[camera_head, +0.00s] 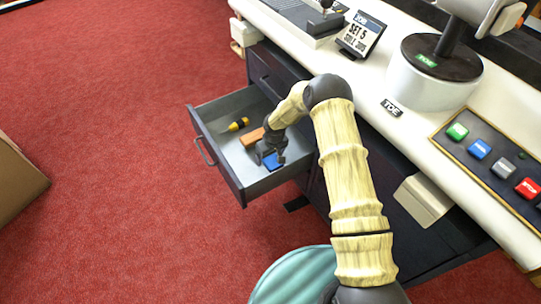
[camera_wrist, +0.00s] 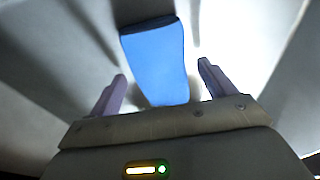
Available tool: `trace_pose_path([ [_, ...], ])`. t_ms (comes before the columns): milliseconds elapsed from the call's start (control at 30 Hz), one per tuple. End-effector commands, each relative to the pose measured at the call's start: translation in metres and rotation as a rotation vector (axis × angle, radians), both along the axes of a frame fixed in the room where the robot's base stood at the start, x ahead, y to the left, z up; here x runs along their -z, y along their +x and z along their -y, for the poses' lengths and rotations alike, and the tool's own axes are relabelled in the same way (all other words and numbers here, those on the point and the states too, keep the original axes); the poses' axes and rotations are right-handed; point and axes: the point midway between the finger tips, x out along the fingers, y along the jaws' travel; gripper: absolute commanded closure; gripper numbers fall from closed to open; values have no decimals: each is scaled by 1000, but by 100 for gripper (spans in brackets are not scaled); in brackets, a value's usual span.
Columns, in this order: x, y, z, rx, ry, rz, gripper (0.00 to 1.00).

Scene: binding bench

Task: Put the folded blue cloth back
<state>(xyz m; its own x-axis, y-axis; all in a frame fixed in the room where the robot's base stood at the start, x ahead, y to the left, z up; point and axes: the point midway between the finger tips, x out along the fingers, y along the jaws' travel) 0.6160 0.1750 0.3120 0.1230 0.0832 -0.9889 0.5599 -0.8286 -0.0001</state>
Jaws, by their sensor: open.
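The folded blue cloth (camera_head: 272,161) lies in the open drawer (camera_head: 222,170), near the drawer's right front part. My gripper (camera_head: 270,150) is down inside the drawer right at the cloth and partly hides it in the head view. In the wrist view the cloth (camera_wrist: 155,62) lies flat on the pale drawer floor as a blue block. There my gripper (camera_wrist: 163,88) is open, with one finger on each side of the cloth's near end. A gap shows between each finger and the cloth, so nothing is held.
The white bench top (camera_head: 400,130) carries a sign (camera_head: 361,35) and a button panel (camera_head: 492,160). A teal round seat (camera_head: 295,278) stands below.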

Motion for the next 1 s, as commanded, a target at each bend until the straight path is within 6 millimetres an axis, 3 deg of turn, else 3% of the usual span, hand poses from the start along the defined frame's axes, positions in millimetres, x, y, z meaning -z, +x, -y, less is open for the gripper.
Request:
trace_pose_path([
  [167, -19, -1, 1, -1, 0, 2, 17],
  [633, -106, -12, 9, 1, 0, 1, 17],
  [800, -120, -14, 10, 1, 0, 0, 17],
  [1000, -121, -15, 10, 0, 0, 0, 17],
])
